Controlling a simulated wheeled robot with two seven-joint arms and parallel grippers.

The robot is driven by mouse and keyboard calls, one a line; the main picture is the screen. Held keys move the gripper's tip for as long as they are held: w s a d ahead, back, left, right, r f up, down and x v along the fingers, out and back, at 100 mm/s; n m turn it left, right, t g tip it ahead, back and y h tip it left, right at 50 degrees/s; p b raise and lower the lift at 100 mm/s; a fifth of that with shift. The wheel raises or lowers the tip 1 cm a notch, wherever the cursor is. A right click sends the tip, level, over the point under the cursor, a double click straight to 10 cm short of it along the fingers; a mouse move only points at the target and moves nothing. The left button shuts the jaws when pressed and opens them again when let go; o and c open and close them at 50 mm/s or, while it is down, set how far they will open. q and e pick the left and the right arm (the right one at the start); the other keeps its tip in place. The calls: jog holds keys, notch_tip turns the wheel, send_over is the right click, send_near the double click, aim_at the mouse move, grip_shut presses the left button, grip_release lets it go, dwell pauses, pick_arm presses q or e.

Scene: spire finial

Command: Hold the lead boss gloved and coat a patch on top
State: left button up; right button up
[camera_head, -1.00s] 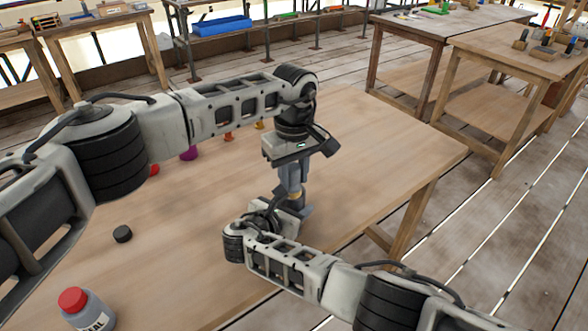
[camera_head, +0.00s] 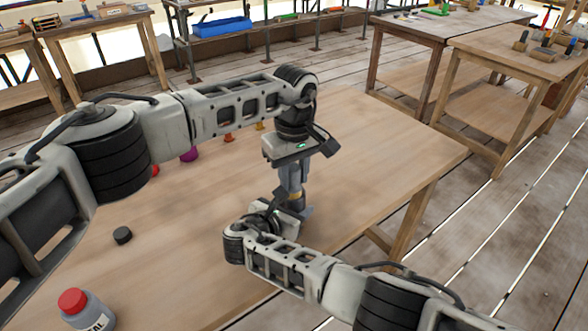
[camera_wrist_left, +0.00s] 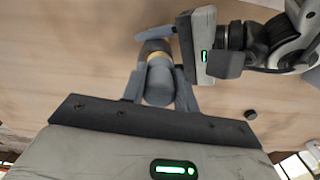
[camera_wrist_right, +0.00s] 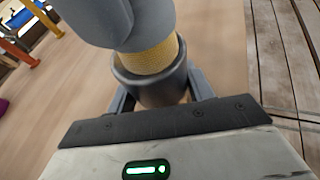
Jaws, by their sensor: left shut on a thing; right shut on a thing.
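My left gripper (camera_head: 291,180) points down over the table (camera_head: 200,215), shut on a blue-grey rounded piece (camera_wrist_left: 160,84). My right gripper (camera_head: 297,208) is directly below, shut on a dark grey cylindrical piece (camera_wrist_right: 150,88), which looks like the lead boss. A yellow textured band (camera_wrist_right: 148,56) sits between the two pieces; it also shows in the left wrist view (camera_wrist_left: 154,55). I cannot tell whether it is bristles or a collar. The boss's top is hidden by it. A bottle (camera_head: 92,312) with a red cap and a label partly reading "EAL" stands at the lower left.
A small dark disc (camera_head: 122,235) lies left of the grippers. Purple (camera_head: 189,154) and orange (camera_head: 229,137) items stand behind my left arm. Bare tabletop surrounds the grippers, and the table's right edge is close to them. Other workbenches (camera_head: 470,40) stand beyond.

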pick_arm(q)
jog(key=shift+s, duration=0.15)
jog(key=shift+w, duration=1.1)
jog(key=shift+s, duration=0.1)
jog(key=shift+s+f, duration=0.1)
jog(key=shift+s, duration=0.95)
jog(key=shift+w, duration=1.1)
jog(key=shift+s+r, duration=0.2)
jog(key=shift+s, duration=0.35)
jog(key=shift+a, duration=0.1)
jog(key=a+r, duration=0.5)
jog(key=r, duration=0.2)
